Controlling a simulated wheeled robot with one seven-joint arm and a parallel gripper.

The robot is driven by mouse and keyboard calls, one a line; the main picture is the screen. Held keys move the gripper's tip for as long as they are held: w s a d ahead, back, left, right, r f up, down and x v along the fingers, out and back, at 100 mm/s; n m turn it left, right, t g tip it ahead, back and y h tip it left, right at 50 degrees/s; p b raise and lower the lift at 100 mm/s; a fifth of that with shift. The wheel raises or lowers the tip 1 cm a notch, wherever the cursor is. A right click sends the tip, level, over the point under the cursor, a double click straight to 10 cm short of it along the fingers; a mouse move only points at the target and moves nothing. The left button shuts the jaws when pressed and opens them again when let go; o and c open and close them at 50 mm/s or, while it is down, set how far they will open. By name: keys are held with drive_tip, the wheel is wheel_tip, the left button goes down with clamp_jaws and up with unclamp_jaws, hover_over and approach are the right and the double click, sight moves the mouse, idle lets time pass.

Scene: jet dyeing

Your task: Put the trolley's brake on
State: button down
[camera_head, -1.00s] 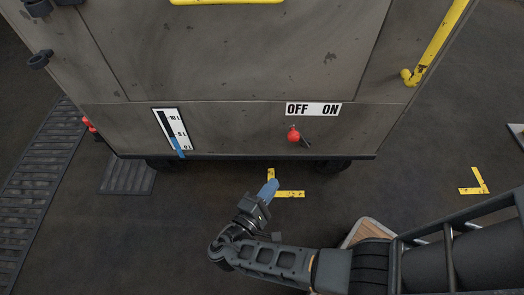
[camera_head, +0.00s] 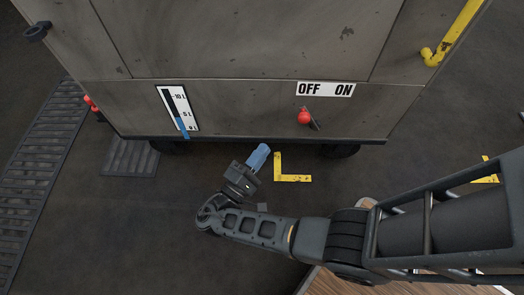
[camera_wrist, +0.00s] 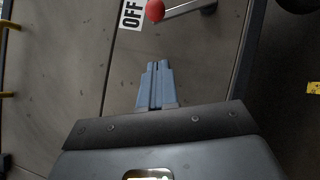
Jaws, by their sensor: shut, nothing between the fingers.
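The trolley (camera_head: 250,102) is a large grey, scuffed metal box on dark wheels. A brake lever with a red ball knob (camera_head: 304,118) sits low on its front face, under a white label (camera_head: 325,89) reading OFF and ON. The knob is at the OFF side. My gripper (camera_head: 262,150), with blue fingers, is shut and empty, below and left of the lever and apart from it. In the wrist view the closed fingers (camera_wrist: 155,68) point toward the red knob (camera_wrist: 155,10), and the lever's metal arm (camera_wrist: 185,9) runs right from it.
A level gauge (camera_head: 178,110) is on the trolley face at left. A yellow handle (camera_head: 446,38) is at upper right. Yellow corner marks (camera_head: 292,179) lie on the floor. Grating (camera_head: 35,165) runs along the left. The floor in front is clear.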

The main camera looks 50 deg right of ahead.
drive_tip(key=s+d+r, duration=0.2)
drive_tip(key=d+r, duration=0.1)
drive_tip(key=d, duration=0.6)
drive_tip(key=shift+d, duration=0.3)
drive_tip(key=shift+s, duration=0.1)
